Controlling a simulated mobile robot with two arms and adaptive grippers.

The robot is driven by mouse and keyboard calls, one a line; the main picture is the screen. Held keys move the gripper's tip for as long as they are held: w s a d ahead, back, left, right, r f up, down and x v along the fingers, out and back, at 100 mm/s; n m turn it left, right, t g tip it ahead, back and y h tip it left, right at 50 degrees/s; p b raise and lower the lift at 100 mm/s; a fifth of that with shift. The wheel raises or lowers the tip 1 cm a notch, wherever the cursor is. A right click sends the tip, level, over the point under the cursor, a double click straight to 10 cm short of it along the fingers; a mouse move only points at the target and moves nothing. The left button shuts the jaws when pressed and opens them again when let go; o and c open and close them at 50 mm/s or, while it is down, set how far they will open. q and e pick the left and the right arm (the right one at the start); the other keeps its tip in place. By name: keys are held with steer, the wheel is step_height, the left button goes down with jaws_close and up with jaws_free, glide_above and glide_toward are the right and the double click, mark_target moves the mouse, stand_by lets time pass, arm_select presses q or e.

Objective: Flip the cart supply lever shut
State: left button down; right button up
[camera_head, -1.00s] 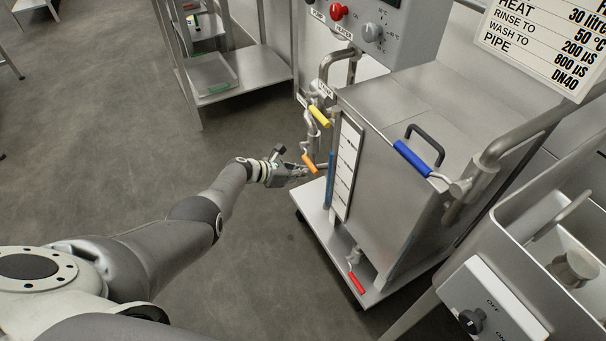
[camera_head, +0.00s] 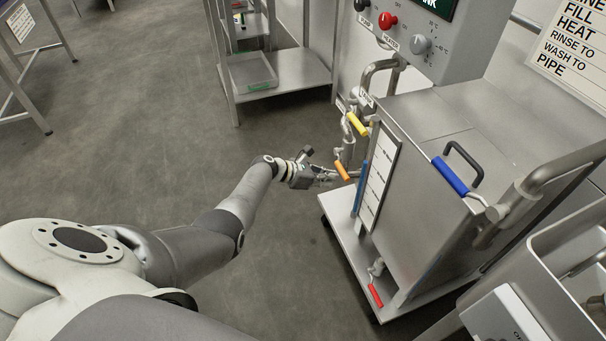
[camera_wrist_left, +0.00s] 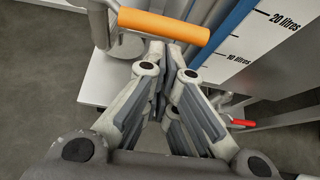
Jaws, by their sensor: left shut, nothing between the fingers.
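The cart's steel tank (camera_head: 440,190) carries several coloured lever handles. The orange handle (camera_head: 342,171) is on the pipework at its left side, and the yellow handle (camera_head: 357,124) is above it. The blue handle (camera_head: 450,177) is on the right-hand pipe and the red handle (camera_head: 376,295) is low down. I cannot tell which one is labelled supply. My left gripper (camera_head: 332,178) is shut and empty, close by the orange handle. In the left wrist view the orange handle (camera_wrist_left: 165,26) lies across, just beyond the fingertips (camera_wrist_left: 167,52); contact is unclear. My right gripper is out of view.
A control box (camera_head: 418,40) with knobs stands behind the tank. A steel shelf (camera_head: 290,75) is at the back. A steel basin (camera_head: 575,245) is at the right. The floor (camera_head: 130,140) left of the cart is clear.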

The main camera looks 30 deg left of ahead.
arm_select(q)
steer(key=v, duration=1)
steer(key=shift+d, duration=0.1)
stand_by(0.4)
